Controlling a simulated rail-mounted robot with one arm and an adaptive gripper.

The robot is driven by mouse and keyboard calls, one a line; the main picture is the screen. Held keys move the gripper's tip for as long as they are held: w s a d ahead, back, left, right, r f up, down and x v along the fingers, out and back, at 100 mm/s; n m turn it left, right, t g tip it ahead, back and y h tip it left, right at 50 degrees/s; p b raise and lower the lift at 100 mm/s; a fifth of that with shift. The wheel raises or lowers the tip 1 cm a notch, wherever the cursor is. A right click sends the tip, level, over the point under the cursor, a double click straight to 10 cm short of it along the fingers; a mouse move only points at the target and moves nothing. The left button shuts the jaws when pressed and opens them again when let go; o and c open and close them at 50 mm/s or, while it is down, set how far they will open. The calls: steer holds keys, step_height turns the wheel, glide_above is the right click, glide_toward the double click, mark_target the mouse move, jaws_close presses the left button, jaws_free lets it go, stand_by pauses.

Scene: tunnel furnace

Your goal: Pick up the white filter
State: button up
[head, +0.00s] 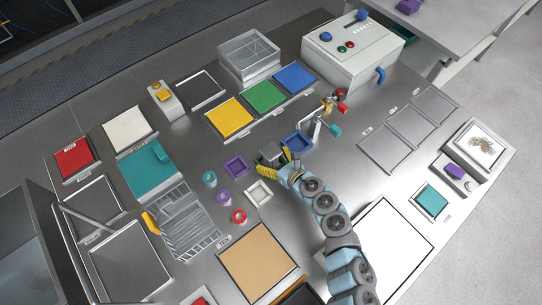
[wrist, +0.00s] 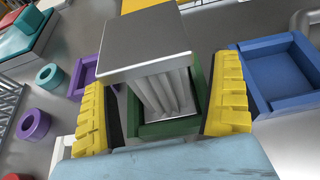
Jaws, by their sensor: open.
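The white filter (wrist: 165,92) has pale pleated sides and a square grey cap (wrist: 145,38). In the wrist view it stands upright in a small green square tray (wrist: 168,128). My gripper (wrist: 163,108) is open, with one yellow ribbed finger on each side of the filter. The green tray is mostly hidden there.
A blue square tray (head: 298,142) is close on the right, a purple one (head: 236,166) on the left and a white one (head: 260,193) nearer. Several coloured rings, including a red one (head: 239,216), lie nearby. A valve assembly (head: 329,113) stands behind the blue tray.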

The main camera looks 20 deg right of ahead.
steer(key=shift+w+a+f, duration=0.15)
steer(key=shift+w+f, duration=0.05)
steer(key=shift+w, duration=0.2)
steer(key=c, duration=1.4)
steer(key=shift+o, duration=0.2)
steer(key=shift+r, duration=0.1)
